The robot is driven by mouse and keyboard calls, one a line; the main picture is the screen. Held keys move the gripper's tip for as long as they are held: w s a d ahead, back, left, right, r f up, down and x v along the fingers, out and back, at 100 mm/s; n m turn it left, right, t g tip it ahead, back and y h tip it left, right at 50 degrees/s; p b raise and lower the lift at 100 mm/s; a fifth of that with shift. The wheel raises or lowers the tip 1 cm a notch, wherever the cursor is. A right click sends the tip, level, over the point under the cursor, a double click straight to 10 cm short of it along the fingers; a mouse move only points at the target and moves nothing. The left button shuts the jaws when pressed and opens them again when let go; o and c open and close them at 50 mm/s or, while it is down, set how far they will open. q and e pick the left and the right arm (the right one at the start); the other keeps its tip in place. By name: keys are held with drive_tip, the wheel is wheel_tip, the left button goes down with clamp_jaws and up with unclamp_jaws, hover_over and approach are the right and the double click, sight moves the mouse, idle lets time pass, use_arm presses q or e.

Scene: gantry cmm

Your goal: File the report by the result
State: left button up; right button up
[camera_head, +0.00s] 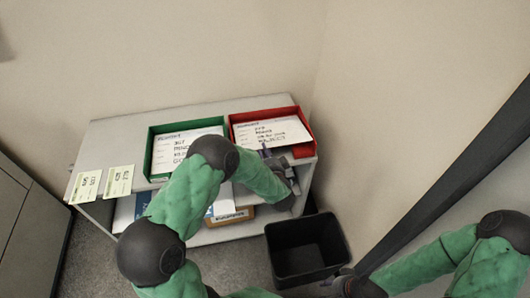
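A green tray (151,150) stands on top of the grey shelf unit and holds a white printed sheet (172,148). A red tray (305,150) stands to its right and holds another white printed sheet (272,132). The writing is too small to read surely. My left gripper (268,155) is at the front edge of the red tray, close to the front of its sheet. Its fingers are small and partly hidden, so I cannot tell whether they touch or grip the sheet. My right gripper (350,283) is low at the bottom edge, its fingers unclear.
Two pale green cards (118,182) (87,185) lie at the left front of the shelf unit's top (105,140). Blue and white items (222,205) and a brown-framed label (232,216) show on the lower shelf. A black bin (307,250) stands on the floor.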

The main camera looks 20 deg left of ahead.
use_arm(q)
drive_tip(key=o, duration=0.6)
drive_tip(key=shift+c, duration=0.2)
drive_tip(key=v, duration=1.2)
drive_tip(key=shift+f, duration=0.1)
